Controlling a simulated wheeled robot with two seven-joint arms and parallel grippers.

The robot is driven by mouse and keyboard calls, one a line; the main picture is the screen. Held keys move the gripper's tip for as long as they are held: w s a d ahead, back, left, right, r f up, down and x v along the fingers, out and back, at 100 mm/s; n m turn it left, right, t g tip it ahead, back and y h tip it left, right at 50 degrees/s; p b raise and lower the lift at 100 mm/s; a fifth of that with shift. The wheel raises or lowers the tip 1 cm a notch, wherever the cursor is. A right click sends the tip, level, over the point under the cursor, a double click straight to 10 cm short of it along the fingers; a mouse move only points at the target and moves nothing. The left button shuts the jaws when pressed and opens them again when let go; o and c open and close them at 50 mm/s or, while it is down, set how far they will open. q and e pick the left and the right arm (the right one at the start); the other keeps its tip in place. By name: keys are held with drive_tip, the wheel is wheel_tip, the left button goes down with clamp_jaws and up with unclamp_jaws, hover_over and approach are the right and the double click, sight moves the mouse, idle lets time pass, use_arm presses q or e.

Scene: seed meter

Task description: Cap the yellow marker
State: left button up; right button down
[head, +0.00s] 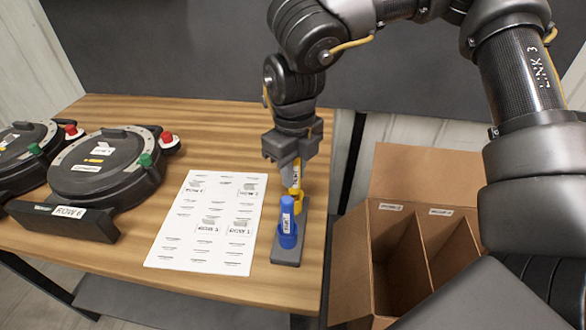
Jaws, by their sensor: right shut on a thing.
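The yellow marker (296,189) is upright at the back of a small grey holder (287,257) near the table's right edge. My right gripper (293,163) comes down from above and is shut on the marker's upper part. Its fingers hide the top, and I cannot tell a cap apart from the body. A yellow part also shows low down, behind the blue marker. The blue marker (287,222) stands upright at the front of the same holder, apart from the gripper. My left gripper is not in view.
A printed sheet (207,222) lies left of the holder. Two round black seed meters (105,170) with red and green knobs sit at the left, beside a "ROW 6" plate (66,217). An open cardboard box (400,262) with a divider stands right of the table.

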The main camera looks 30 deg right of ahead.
drive_tip(key=shift+f, duration=0.3)
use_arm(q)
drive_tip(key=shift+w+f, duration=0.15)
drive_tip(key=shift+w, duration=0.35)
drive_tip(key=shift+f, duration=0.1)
use_arm(e)
drive_tip(key=shift+f, duration=0.25)
drive_tip(key=shift+f+b, duration=0.25)
drive_tip(key=shift+b, duration=0.1)
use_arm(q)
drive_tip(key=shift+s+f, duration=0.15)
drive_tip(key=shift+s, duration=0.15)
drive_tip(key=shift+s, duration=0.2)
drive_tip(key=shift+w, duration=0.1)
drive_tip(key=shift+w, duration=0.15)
use_arm(e)
drive_tip(key=shift+f, duration=0.1)
